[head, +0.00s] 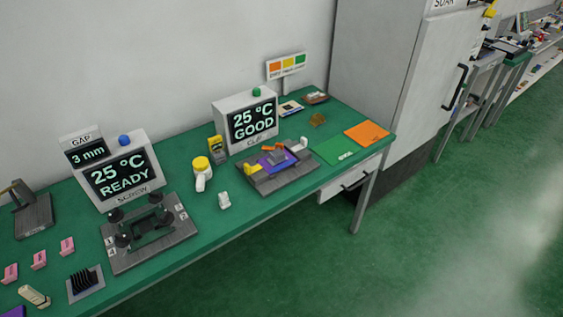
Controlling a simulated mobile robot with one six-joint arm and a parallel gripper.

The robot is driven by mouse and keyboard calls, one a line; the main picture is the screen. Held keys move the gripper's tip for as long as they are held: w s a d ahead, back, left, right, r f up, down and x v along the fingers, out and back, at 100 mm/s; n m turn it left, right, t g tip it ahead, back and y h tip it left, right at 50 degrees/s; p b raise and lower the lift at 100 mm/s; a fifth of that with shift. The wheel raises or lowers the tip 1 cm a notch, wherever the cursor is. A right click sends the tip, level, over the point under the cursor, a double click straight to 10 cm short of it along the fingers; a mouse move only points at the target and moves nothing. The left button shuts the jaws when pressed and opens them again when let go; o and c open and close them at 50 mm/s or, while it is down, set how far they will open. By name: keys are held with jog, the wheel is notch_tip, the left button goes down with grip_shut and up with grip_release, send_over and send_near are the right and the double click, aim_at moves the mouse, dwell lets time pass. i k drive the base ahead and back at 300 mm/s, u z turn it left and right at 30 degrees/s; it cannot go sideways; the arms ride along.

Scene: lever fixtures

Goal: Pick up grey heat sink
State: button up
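I see no clearly grey heat sink. A dark finned block (83,280), shaped like a heat sink, sits on a small grey plate (95,289) at the front left of the green bench. A small grey block (277,158) sits on a purple board in the CLIP fixture (262,181); it is too small to tell whether it is a heat sink. My gripper is not in view.
The green bench (236,228) also holds the SCREW fixture (117,262), pink blocks (38,259), a yellow-capped bottle (201,175) and displays reading READY (121,178) and GOOD (253,122). A tall grey cabinet (425,75) stands right. The green floor in front is clear.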

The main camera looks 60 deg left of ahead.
aim_at(276, 157)
jog(key=u, duration=3.5)
jog(key=i, duration=0.15)
jog(key=z, duration=2.3)
jog(key=k, duration=0.15)
jog(key=u, duration=2.45)
jog(key=i, duration=0.6)
jog(key=u, duration=0.05)
